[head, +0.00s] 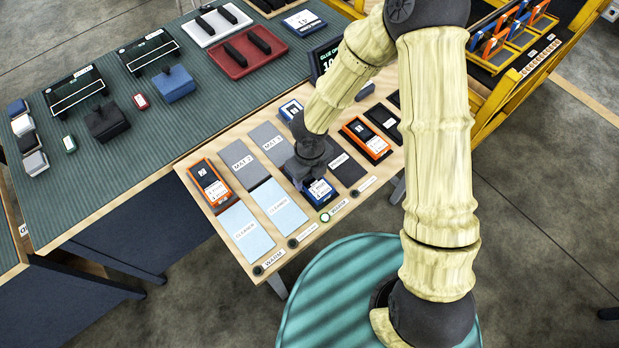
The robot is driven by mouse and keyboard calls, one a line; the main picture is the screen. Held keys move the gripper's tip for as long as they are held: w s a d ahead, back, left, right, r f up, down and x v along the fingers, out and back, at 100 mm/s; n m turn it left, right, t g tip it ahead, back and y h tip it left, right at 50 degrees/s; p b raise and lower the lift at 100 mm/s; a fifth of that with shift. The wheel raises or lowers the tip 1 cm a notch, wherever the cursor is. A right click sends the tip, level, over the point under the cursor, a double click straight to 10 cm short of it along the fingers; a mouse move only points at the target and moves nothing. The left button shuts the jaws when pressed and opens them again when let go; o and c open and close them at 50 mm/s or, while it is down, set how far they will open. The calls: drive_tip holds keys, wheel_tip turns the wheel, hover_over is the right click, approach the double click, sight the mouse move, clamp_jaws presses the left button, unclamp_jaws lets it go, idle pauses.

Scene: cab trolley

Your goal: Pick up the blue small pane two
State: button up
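A small blue framed pane with a white label (319,192) lies on the near row of the wooden table, and my gripper (304,178) is right over its far left part. The gripper hides much of that pane, and I cannot see the fingers well enough to tell whether they touch it. Another small blue pane (291,110) lies farther back on the same table, left of my forearm. The numbers on the two blue panes are too small to read for certain.
Orange panes lie on the wooden table, one at left (211,184) and one at right (366,138). Grey mats (243,163) and light blue cleaner pads (246,231) fill other spots. A green-topped bench (150,150) stands behind left. A yellow trolley (505,95) stands at right.

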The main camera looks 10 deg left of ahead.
sight(310, 178)
drive_tip(key=shift+r, duration=0.1)
wheel_tip(310, 178, up, 10)
drive_tip(key=p, duration=0.3)
idle(0.3)
idle(0.5)
